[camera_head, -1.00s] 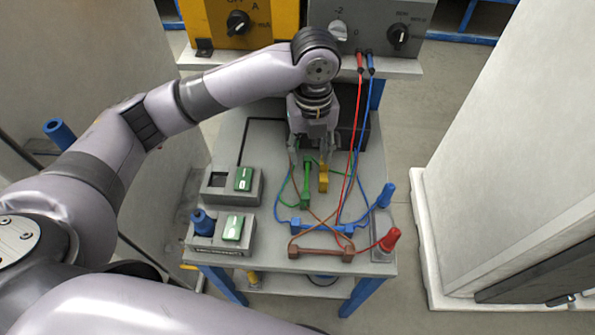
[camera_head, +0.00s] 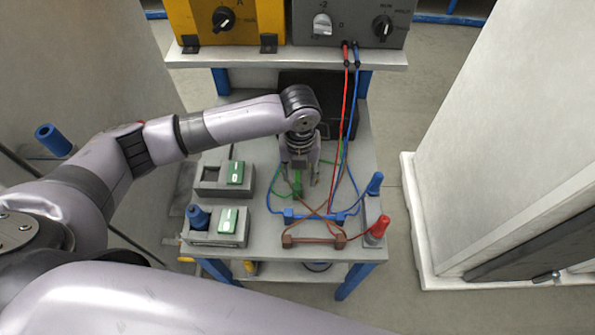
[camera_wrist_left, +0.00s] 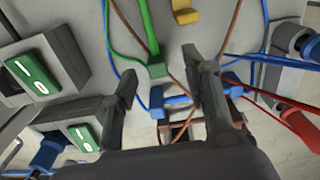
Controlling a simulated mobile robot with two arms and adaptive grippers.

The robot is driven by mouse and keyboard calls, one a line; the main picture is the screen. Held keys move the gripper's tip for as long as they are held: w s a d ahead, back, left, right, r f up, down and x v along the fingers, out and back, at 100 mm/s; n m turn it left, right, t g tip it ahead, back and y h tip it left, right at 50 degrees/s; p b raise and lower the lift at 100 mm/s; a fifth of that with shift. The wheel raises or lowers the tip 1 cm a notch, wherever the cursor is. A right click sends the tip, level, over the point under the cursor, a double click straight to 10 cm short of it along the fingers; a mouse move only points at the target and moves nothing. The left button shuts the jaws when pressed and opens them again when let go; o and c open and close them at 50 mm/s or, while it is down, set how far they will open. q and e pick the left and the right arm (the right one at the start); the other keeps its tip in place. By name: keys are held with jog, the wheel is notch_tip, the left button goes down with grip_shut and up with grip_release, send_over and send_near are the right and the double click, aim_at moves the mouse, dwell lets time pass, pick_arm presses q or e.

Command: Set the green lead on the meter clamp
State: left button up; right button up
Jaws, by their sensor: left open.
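The green lead (camera_head: 297,187) lies on the bench top, partly hidden by my left gripper in the head view. In the left wrist view the green lead's block end (camera_wrist_left: 157,69) shows between the fingertips, with its green bar running up the picture. My left gripper (camera_head: 301,180) points down over it, open and empty; in the left wrist view its two fingers (camera_wrist_left: 160,66) stand wide apart. I cannot tell whether the fingertips are level with the lead. I cannot pick out the meter clamp for certain. My right gripper is out of view.
A blue clamp bar (camera_head: 318,216) and a brown clamp bar (camera_head: 313,241) lie in front, with crossing wires. Red (camera_head: 379,227) and blue (camera_head: 375,184) plugs stand at right. Switch boxes (camera_head: 219,240) are at left. A yellow block (camera_wrist_left: 186,14) lies close by. Meters (camera_head: 350,22) stand on the shelf behind.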

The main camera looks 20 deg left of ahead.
aim_at(297, 183)
pick_arm(q)
jog(key=f, duration=0.1)
jog(key=f+p, duration=0.1)
jog(key=f, duration=0.2)
jog(key=shift+s+a+p, duration=0.2)
jog(key=shift+a+p, duration=0.05)
jog(key=shift+p, duration=0.1)
jog(key=shift+f, duration=0.65)
jog(key=shift+c, duration=0.5)
grip_shut()
